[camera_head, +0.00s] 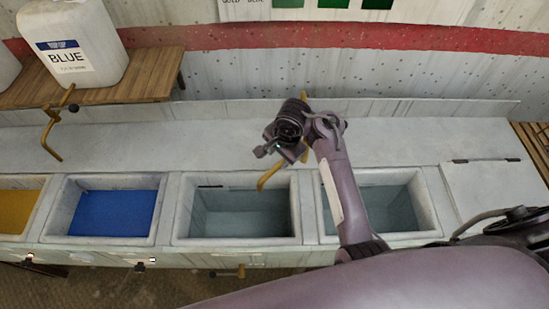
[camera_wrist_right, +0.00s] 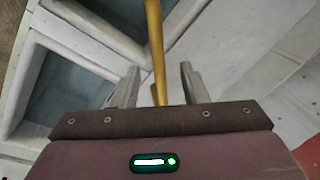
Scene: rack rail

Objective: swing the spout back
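In the right wrist view the spout's brass tube (camera_wrist_right: 155,45) runs between the two grey fingers of the right gripper (camera_wrist_right: 157,88). Those fingers stand apart with a gap on each side of the tube, so the gripper is open around it. I cannot tell whether either finger touches the tube. My left gripper is not in view.
A second brass spout (camera_head: 50,140) stands at the left, below a white BLUE jug (camera_head: 75,45) on a wooden shelf (camera_head: 150,75). The row of basins includes a blue-filled one (camera_head: 113,212), a yellow one (camera_head: 15,210) and another empty one (camera_head: 395,205). A closed lid (camera_head: 490,190) lies right.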

